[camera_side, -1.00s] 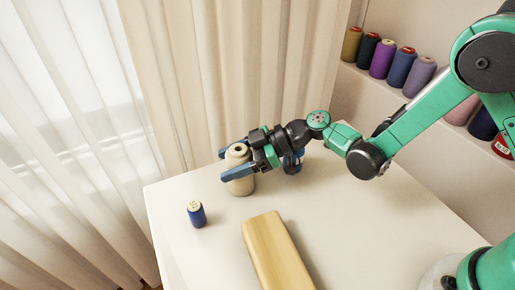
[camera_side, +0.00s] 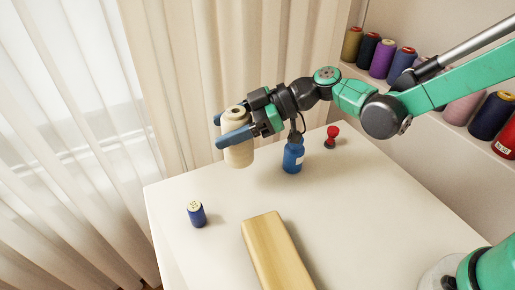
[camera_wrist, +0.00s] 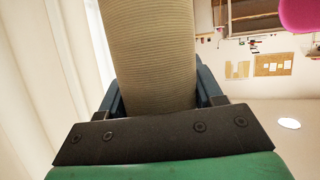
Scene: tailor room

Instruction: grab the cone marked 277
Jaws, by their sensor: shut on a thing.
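A cream thread cone (camera_side: 238,150) is between the blue fingers of my gripper (camera_side: 234,138) in the side view. My gripper is shut on it and holds it upright, raised above the white table. In the wrist view the ribbed thread of the cone (camera_wrist: 152,55) fills the middle, with a finger on each side. No number on this cone can be read in either view. A small dark blue spool (camera_side: 196,214) with a cream top stands on the table at the left.
A tan wooden block (camera_side: 275,250) lies at the table's front. A blue bottle (camera_side: 293,156) and a red-topped object (camera_side: 332,135) stand behind, under and beside my arm. Several colored cones line a wall shelf (camera_side: 430,118). The table's middle (camera_side: 330,200) is clear.

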